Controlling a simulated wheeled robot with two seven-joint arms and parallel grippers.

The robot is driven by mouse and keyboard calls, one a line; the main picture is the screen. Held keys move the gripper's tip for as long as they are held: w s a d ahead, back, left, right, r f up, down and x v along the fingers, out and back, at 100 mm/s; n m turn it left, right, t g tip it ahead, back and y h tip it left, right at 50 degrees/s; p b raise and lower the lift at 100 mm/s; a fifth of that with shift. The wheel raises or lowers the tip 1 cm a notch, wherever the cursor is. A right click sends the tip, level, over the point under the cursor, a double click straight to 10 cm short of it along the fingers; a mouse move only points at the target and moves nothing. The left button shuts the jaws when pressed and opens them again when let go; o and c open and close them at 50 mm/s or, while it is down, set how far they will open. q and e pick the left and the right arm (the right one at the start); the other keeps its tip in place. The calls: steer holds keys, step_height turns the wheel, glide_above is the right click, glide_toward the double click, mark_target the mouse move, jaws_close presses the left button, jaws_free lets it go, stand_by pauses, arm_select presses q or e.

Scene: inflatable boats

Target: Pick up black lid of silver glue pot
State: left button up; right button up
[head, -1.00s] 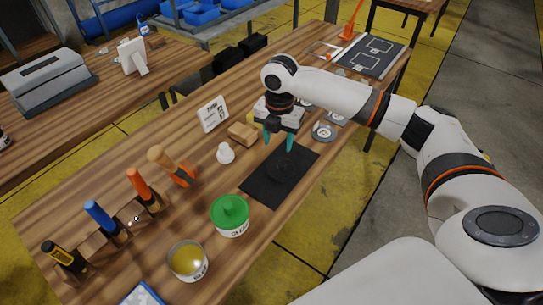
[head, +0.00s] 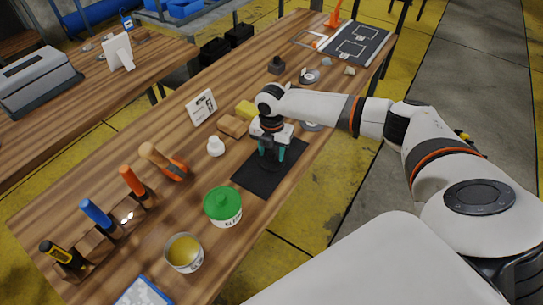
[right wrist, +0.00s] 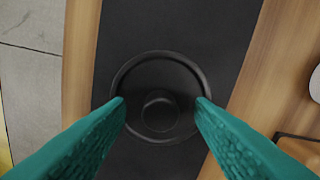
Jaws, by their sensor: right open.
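The black lid (right wrist: 158,72), round with a raised rim and a central knob, lies on the black mat (right wrist: 205,25) in the right wrist view. My right gripper (right wrist: 160,100) is open, its two teal fingers on either side of the lid's knob, with no grip on it. In the head view the right gripper (head: 271,158) points down over the mat (head: 262,181), and the dark lid is hard to make out there. The silver glue pot (head: 185,255) stands lidless at the front, yellow glue showing inside. My left gripper is out of view.
A green-lidded pot (head: 223,206) stands between the silver pot and the mat. A small white bottle (head: 215,147), a wooden block (head: 233,126) and a white sign (head: 201,107) lie left of the mat. Upright tools, including a blue-handled one (head: 97,213), line the left side.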

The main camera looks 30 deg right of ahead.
steer(key=shift+f, duration=0.25)
steer(key=c, duration=1.1)
steer(key=shift+o, duration=0.2)
steer(key=shift+r, duration=0.15)
